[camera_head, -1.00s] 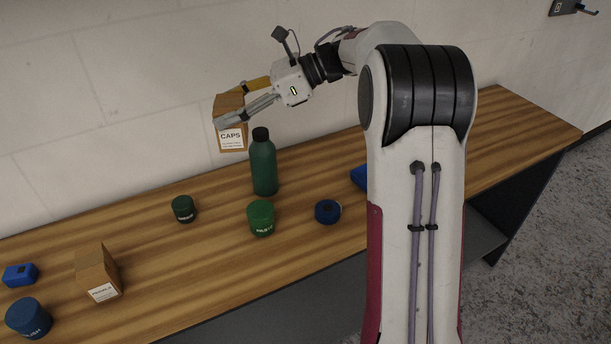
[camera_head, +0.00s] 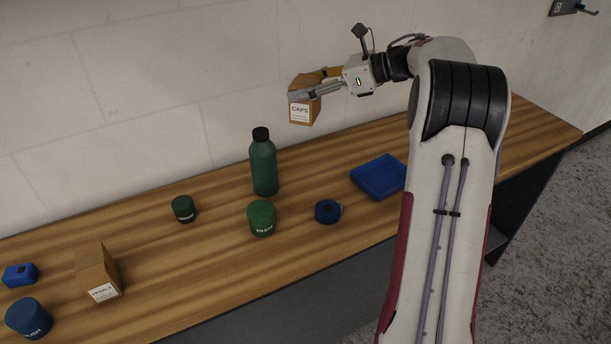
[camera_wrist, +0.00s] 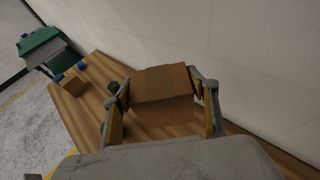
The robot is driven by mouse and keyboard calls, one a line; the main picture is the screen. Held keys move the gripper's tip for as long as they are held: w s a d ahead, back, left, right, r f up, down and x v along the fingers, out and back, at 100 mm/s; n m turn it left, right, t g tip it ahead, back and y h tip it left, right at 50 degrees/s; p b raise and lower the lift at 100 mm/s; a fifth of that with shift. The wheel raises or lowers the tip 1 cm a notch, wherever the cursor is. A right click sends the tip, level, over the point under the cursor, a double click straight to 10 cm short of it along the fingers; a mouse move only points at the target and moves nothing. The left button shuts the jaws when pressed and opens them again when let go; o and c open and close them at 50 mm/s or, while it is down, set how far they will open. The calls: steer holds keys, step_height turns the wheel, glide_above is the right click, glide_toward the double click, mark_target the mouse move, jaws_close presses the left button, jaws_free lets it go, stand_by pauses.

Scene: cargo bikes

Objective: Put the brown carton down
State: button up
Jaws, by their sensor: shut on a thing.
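The brown carton (camera_head: 304,106) has a white label reading CAPS. My gripper (camera_head: 308,88) is shut on it and holds it in the air above the back of the wooden table (camera_head: 215,260), to the right of the green bottle. In the wrist view the carton (camera_wrist: 162,95) sits between the two fingers of my gripper (camera_wrist: 163,98). A second brown carton (camera_head: 98,272) with a white label stands on the table at the front left; it also shows in the wrist view (camera_wrist: 73,85).
A tall green bottle (camera_head: 263,165), a dark green jar (camera_head: 184,209), a green jar (camera_head: 262,218) and a blue tape roll (camera_head: 327,211) stand mid-table. A blue tray (camera_head: 379,176) lies at right. A blue jar (camera_head: 28,318) and small blue object (camera_head: 20,275) are at far left. Table between cartons and jars is clear.

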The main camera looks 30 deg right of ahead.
mark_target(306, 119)
step_height(306, 119, down, 9)
steer(key=shift+f, duration=0.1)
stand_by(0.5)
step_height(306, 119, down, 6)
stand_by(0.5)
steer(key=shift+f, duration=0.15)
steer(key=shift+f, duration=1.8)
steer(key=shift+f, duration=0.15)
steer(key=o, duration=1.3)
